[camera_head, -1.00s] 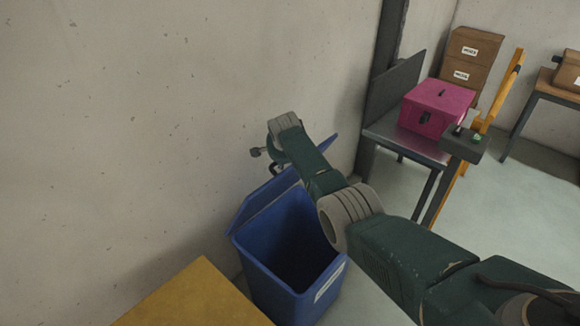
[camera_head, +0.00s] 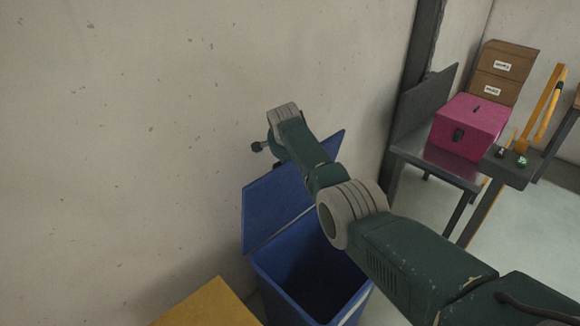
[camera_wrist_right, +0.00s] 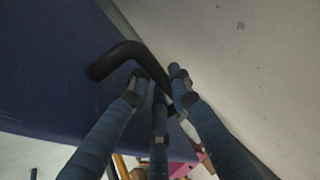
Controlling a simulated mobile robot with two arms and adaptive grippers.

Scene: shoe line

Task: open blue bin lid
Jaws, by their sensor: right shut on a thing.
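The blue bin (camera_head: 308,282) stands against the wall in the head view, with its dark inside showing. Its blue lid (camera_head: 275,203) is raised along the wall side. My right arm crosses in front of the bin and hides part of the lid. In the right wrist view, the lid (camera_wrist_right: 50,65) fills the left side and carries a black bent handle (camera_wrist_right: 118,54). My right gripper (camera_wrist_right: 159,84) is shut on the handle. In the head view the arm mostly hides this gripper. My left gripper is not in view.
A yellow surface (camera_head: 212,306) lies close to the bin at the bottom. A metal table (camera_head: 432,160) at the right holds a pink box (camera_head: 469,128). Brown boxes (camera_head: 503,70) are stacked behind it. A concrete wall (camera_head: 110,150) stands behind the lid.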

